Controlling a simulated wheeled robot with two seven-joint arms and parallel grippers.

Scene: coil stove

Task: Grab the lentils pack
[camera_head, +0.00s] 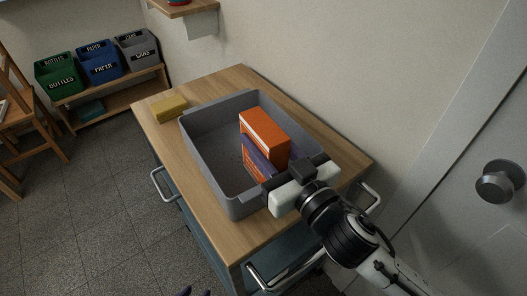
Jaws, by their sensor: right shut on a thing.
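My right gripper (288,172) reaches over the bin's near right side and is shut on the pack's near end. The fingers partly hide that end. Dark tips of my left gripper (195,292) barely show at the bottom edge, away from the bin; its opening is unclear.
The bin sits on a wooden-topped cart (160,133) with metal handles. A yellow block (168,108) lies left of the bin. A wall and a door with a knob (500,181) are at the right. Green, blue and grey recycling bins (98,62) stand at the back left.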

